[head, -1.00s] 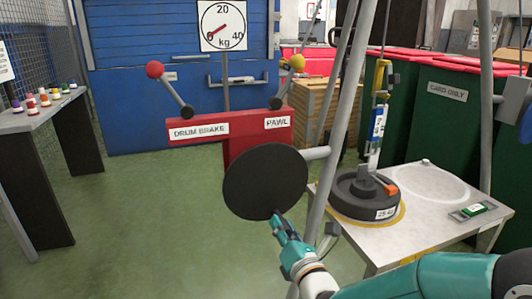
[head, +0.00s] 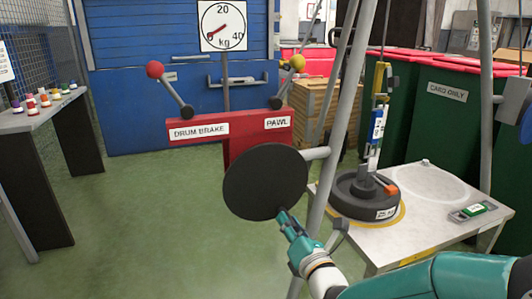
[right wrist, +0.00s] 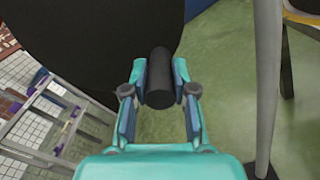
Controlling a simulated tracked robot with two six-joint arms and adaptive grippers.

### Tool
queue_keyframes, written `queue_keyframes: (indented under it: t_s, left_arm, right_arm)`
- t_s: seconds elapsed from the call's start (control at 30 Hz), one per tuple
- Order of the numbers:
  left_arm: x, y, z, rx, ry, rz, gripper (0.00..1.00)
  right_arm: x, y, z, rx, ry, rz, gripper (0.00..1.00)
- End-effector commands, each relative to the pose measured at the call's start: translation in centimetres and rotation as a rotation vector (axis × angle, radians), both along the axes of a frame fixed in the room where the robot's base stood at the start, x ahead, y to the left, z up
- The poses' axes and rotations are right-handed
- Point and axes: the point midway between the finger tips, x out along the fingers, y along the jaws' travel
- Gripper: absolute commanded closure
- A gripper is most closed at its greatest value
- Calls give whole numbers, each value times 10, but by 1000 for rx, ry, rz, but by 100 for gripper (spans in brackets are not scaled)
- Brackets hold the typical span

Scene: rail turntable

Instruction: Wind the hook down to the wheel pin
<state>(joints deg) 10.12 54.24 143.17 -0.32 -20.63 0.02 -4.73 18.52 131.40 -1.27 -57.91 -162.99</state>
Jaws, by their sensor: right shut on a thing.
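The yellow hook block (head: 381,82) hangs on a line at the right of the head view, with a blue-and-white labelled piece (head: 376,125) beneath it. The lower end hangs just over the pin (head: 367,182) of the dark grey wheel weight (head: 345,206); I cannot tell whether they touch. The wheel weight lies flat on the table. My right gripper (head: 284,215) is shut on the dark crank handle (right wrist: 159,80) at the lower edge of the black winch disc (head: 265,180); the handle sits between both fingers in the right wrist view. My left gripper is out of view.
A red stand (head: 240,124) carries the drum brake lever (head: 171,92) and the pawl lever (head: 286,82). A dial (head: 222,25) has its needle near 0. A grey frame leg (head: 340,110) stands between the disc and the pale table (head: 410,240). Green floor is open at left.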

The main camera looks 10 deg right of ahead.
Motion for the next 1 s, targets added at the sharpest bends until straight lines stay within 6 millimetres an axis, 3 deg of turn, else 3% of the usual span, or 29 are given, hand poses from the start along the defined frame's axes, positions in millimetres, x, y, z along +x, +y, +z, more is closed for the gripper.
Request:
queue_keyframes:
  t_s: [0.4, 0.83, 0.87, 1.0]
  left_arm:
    - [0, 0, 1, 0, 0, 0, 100]
    - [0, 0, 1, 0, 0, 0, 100]
    - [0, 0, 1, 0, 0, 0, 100]
    - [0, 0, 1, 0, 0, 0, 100]
  right_arm:
    - [2, -17, 8, 8, -1, -16, 100]
    - [2, -21, 10, 7, -1, -15, 100]
    - [2, -21, 10, 7, -1, -15, 72]
    - [2, -20, 9, 5, -1, -12, 48]
